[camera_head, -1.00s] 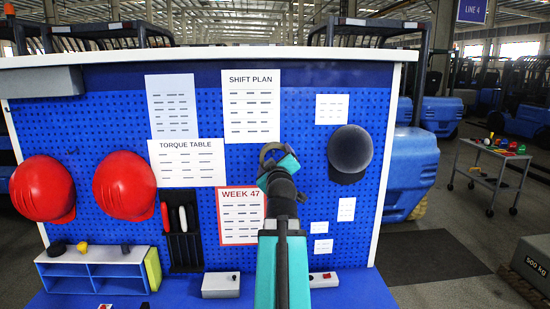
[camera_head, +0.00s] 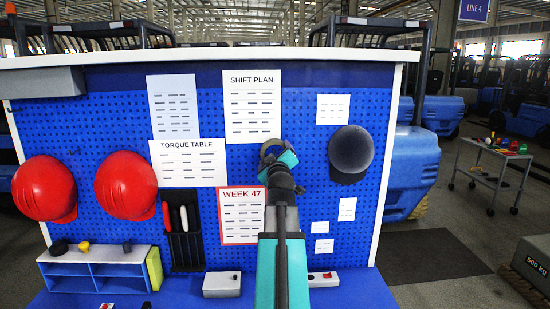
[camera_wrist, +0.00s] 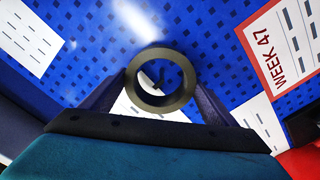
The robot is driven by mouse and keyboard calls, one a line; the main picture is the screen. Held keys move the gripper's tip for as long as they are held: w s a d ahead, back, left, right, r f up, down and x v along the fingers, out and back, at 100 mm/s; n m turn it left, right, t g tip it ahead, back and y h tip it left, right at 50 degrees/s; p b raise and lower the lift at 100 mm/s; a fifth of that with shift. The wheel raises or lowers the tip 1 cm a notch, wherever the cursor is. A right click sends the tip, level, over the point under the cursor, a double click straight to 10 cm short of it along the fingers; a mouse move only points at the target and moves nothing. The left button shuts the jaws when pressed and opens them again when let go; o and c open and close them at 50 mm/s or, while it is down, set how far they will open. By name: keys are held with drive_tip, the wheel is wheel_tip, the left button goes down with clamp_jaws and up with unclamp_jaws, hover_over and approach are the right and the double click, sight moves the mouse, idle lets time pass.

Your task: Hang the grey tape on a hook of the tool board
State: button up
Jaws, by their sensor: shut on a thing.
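The grey tape (camera_head: 262,154) is a dark grey ring in front of the tool board (camera_head: 305,110), a blue perforated panel. My gripper (camera_head: 277,158) is shut on the tape. In the wrist view the tape (camera_wrist: 160,101) sits between the two fingers of my gripper (camera_wrist: 161,84), its hole facing the camera. A short dark shape (camera_wrist: 158,82) shows through the hole against a white sheet; it may be a hook, but I cannot tell whether it passes into the ring. The gap between tape and board is unclear.
Two red helmets (camera_head: 125,185) hang on the left and a dark cap (camera_head: 350,152) on the right. Paper sheets, including the WEEK 47 sheet (camera_head: 240,228), surround my gripper. A small shelf (camera_head: 95,256) and a grey box (camera_head: 222,290) stand below.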

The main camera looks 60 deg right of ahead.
drive_tip(key=shift+w+d, duration=0.45)
drive_tip(key=shift+d, duration=0.15)
drive_tip(key=shift+w+d+f+b, duration=0.1)
drive_tip(key=shift+d+f+b, duration=0.05)
drive_tip(key=shift+f+b, duration=1)
drive_tip(key=o, duration=1.1)
drive_tip(key=shift+f, duration=0.1)
